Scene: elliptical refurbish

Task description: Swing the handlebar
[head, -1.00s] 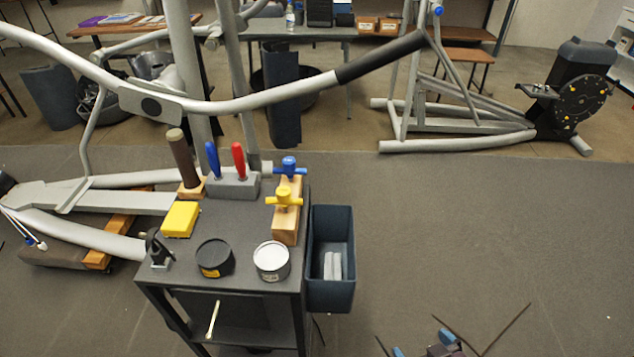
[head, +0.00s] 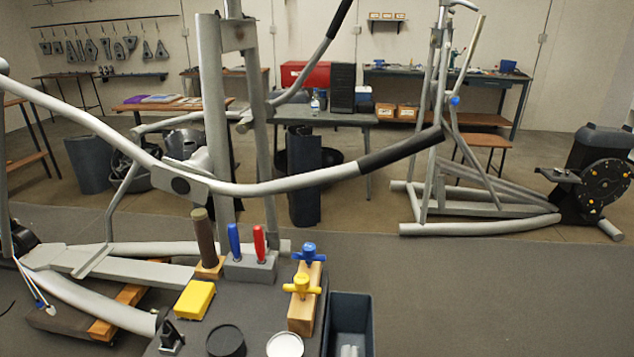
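The handlebar (head: 270,188) is a long grey tube that crosses the head view from the upper left to the middle right. It ends in a black grip (head: 401,152) at its right end. A plate with a dark round pivot (head: 181,186) joins it to the elliptical frame's upright (head: 216,118). A second bar with a black grip (head: 338,20) rises at the top of the view. Neither of my grippers shows in the head view now.
A cart (head: 262,312) in front holds a yellow block (head: 194,299), a red-handled tool (head: 259,244), a blue-handled tool (head: 234,240), a clamp (head: 302,285) and round tins. A blue bin (head: 350,318) hangs at its right. Another frame with a flywheel (head: 598,190) stands right.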

